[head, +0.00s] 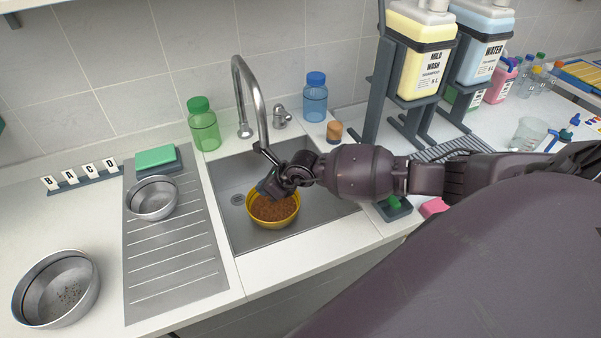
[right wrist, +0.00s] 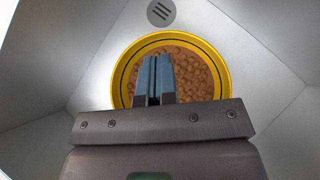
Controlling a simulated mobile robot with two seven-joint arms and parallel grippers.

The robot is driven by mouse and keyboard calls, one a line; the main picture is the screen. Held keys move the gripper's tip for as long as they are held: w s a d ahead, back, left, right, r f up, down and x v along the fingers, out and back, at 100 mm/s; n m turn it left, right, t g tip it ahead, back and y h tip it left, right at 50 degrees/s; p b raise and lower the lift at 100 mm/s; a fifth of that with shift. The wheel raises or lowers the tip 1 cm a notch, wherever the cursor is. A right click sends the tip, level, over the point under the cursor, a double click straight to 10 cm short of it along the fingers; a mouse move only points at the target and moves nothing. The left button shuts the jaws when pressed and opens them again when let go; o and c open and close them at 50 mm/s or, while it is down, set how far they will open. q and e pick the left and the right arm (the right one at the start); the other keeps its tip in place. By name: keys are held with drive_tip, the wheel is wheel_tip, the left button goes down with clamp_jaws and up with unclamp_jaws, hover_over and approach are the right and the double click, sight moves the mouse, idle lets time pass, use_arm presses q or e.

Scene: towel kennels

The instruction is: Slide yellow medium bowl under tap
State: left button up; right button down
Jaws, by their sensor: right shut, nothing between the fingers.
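The yellow bowl (head: 275,222), filled with brown pellets, sits upright in the sink basin, toward its front right. It also shows in the right wrist view (right wrist: 122,75), with the drain beyond it. The tap (head: 262,100) is a curved grey spout rising at the back of the sink. My right gripper (head: 266,190) reaches in from the right, over the bowl's far-left rim. Its fingers (right wrist: 155,80) are shut with nothing between them, and they cover part of the bowl. Whether they touch the bowl I cannot tell. My left gripper is not in view.
The sink basin (head: 235,181) has a drain (head: 238,199) left of the bowl. A steel bowl (head: 152,198) and green sponge (head: 155,157) sit on the drainer (head: 175,270); another steel bowl (head: 30,285) stands further left. Green (head: 204,130) and blue (head: 315,103) bottles stand behind the sink.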

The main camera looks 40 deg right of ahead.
drive_tip(key=s+d, duration=0.6)
drive_tip(key=s, duration=0.4)
drive_tip(key=shift+s+d+r, duration=0.15)
drive_tip(key=shift+s+d, duration=0.05)
